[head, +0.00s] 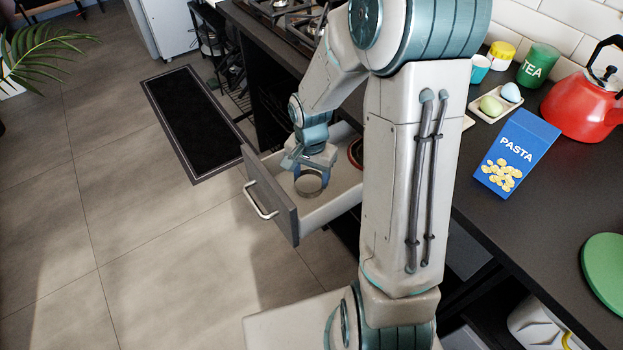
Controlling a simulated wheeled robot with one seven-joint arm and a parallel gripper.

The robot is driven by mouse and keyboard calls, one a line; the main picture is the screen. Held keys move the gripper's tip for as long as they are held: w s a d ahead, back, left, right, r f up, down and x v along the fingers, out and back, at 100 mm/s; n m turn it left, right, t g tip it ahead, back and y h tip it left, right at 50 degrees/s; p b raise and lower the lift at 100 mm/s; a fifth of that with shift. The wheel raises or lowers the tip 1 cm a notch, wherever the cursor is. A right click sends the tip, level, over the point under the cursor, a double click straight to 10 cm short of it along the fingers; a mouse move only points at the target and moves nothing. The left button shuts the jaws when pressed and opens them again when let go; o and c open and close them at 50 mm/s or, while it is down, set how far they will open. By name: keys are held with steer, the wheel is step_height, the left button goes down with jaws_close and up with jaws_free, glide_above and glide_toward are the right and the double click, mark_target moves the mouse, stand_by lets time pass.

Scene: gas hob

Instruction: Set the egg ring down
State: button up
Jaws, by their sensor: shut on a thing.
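The egg ring (309,187) is a metal band inside the pulled-out drawer (271,191), towards its front. My gripper (310,170) reaches down into the drawer from above and is shut on the egg ring. The fingers partly cover the ring's upper edge. I cannot tell whether the ring touches the drawer floor or hangs just above it.
A round reddish-rimmed thing (354,152) lies further back in the drawer, partly behind my arm. The counter above holds a pasta box (516,154), a red kettle (586,104), a tea tin (538,65) and a tray with eggs (489,116). The gas hob (283,12) is beyond.

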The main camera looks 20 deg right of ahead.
mark_target(311, 188)
steer(key=shift+f, duration=0.85)
steer(key=shift+f, duration=0.1)
steer(key=o, duration=1)
steer(key=shift+c, duration=0.2)
step_height(311, 188, up, 12)
steer(key=p, duration=0.3)
steer(key=s+r+n+t, duration=0.1)
steer(key=s+r+n, duration=0.2)
steer(key=s, duration=0.4)
steer(key=s+r+n, duration=0.4)
steer(key=s+n, duration=0.1)
steer(key=s, duration=0.2)
steer(key=shift+s+r+t, duration=0.3)
steer(key=shift+s+t, duration=0.05)
steer(key=shift+t, duration=0.05)
